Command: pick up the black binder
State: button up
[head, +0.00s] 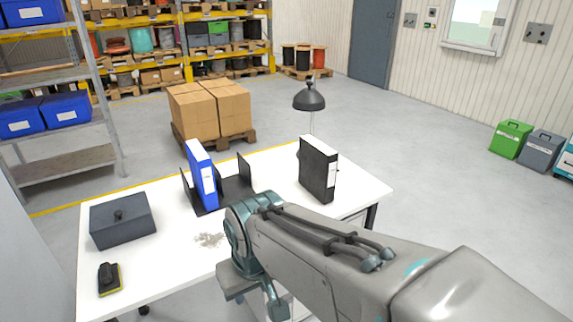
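The black binder (317,170) stands upright on the right part of the white desk (160,269), with a white label on its narrow spine. It is apart from the blue binder. My gripper (258,298) is low in front of the desk's front edge, below and to the left of the black binder and apart from it. My arm hides part of the gripper, and its fingers do not show clearly enough to tell whether they are open.
A blue binder (201,175) stands in a black holder (237,189) left of the black binder. A black desk lamp (309,96) stands behind the black binder. Small scraps (209,239) lie near the front edge.

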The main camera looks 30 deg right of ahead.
aim_at(318, 162)
jog(key=z, duration=2.4)
jog(key=i, duration=2.35)
jog(key=u, duration=3)
